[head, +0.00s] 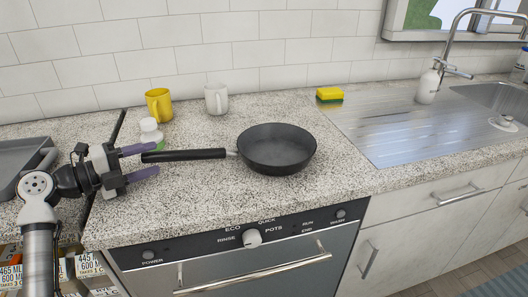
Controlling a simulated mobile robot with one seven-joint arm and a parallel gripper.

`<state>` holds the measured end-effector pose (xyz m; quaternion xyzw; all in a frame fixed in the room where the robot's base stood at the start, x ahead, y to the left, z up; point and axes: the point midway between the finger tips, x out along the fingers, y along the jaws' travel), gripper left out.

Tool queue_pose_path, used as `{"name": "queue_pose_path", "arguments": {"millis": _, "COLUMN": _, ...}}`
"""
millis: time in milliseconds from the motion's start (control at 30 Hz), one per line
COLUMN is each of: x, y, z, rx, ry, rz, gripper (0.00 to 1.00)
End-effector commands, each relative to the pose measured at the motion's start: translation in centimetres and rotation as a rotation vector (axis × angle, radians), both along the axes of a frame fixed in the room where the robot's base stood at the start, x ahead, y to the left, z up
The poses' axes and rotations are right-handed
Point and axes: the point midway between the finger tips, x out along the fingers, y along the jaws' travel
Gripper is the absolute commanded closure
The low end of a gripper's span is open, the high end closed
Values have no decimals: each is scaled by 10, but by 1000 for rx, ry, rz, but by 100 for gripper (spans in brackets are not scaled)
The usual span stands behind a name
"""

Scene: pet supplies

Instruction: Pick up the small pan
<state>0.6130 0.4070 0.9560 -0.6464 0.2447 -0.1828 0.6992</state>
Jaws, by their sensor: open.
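A small dark pan (278,160) sits on the speckled counter (215,205), above the dishwasher. Its black handle (184,155) points left, toward my gripper (148,162). My gripper comes in from the left with its two purple fingers spread apart. The handle's end lies near the fingertips and, in this view, between them in height. I cannot tell from this single view whether the fingers touch the handle. The gripper holds nothing.
Behind the handle stand a white bottle with a green label (150,132), a yellow mug (159,105) and a white mug (216,98). A yellow sponge (329,95) and the sink's metal drainboard (400,125) lie right. A grey tray (20,165) is far left.

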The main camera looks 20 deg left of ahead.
Motion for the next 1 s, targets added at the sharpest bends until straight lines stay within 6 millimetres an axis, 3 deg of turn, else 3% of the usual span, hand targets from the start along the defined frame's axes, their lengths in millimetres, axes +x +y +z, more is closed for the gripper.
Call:
{"name": "queue_pose_path", "arguments": {"millis": 167, "x": 21, "y": -15, "z": -2, "rx": -1, "ry": -1, "rz": -1, "gripper": 50}}
{"name": "queue_pose_path", "arguments": {"millis": 400, "x": 23, "y": -16, "z": -4, "rx": 0, "ry": 0, "rz": 0, "gripper": 50}}
{"name": "queue_pose_path", "arguments": {"millis": 767, "x": 23, "y": -16, "z": -3, "rx": 1, "ry": -1, "rz": 0, "gripper": 97}}
{"name": "queue_pose_path", "arguments": {"millis": 1000, "x": 22, "y": -15, "z": -2, "rx": -2, "ry": -3, "rz": 1, "gripper": 100}}
